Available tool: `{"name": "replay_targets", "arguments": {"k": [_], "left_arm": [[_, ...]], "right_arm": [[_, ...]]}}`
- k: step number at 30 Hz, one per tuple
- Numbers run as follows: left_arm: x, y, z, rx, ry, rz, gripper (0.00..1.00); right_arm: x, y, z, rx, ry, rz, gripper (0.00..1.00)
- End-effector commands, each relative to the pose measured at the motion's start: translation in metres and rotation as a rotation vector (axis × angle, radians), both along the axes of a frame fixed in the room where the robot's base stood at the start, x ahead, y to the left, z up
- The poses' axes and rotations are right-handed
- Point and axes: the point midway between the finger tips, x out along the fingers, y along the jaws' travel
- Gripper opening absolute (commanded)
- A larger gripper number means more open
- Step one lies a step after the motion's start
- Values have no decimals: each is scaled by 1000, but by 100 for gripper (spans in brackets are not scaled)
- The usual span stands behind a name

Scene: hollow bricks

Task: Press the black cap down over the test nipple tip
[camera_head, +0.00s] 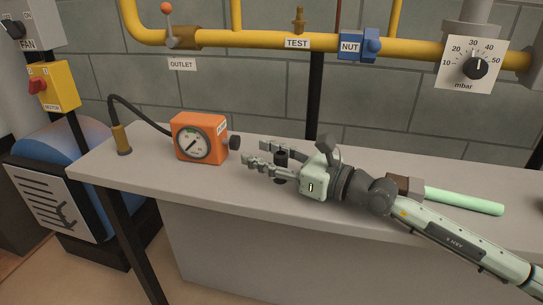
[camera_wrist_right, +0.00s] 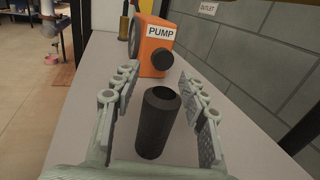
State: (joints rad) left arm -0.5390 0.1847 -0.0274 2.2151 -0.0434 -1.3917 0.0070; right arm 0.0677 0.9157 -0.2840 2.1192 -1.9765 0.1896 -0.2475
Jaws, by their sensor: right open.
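The black cap (camera_wrist_right: 158,122) is a dark hollow cylinder with its open end up, standing on the bench between the fingers of my right gripper (camera_wrist_right: 157,75). Gaps show on both sides of it, so the fingers do not grip it. In the head view the cap (camera_head: 281,158) is partly hidden by the fingers of my right gripper (camera_head: 255,151), which is open and low over the bench. The brass test nipple (camera_head: 299,19) points up from the yellow pipe above the TEST label (camera_head: 297,43), well above and behind the gripper. My left gripper is not in view.
An orange pump (camera_head: 200,137) with a dial and black knob stands left of my right gripper, its hose running to a brass fitting (camera_head: 122,139). A green-handled tool (camera_head: 465,200) lies behind my right arm. A blue nut (camera_head: 372,45) is on the pipe right of TEST.

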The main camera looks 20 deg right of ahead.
Motion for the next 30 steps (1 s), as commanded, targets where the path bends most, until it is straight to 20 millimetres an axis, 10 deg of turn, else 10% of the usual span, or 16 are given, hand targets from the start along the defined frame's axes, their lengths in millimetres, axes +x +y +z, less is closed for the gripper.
{"name": "replay_targets", "arguments": {"k": [6, 17, 30], "left_arm": [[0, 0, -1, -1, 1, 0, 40], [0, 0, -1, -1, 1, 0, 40], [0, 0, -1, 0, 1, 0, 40]], "right_arm": [[0, 0, -1, 1, 1, 0, 43], [0, 0, -1, 1, 1, 0, 0], [0, 0, 0, 0, 0, 0, 0]]}}
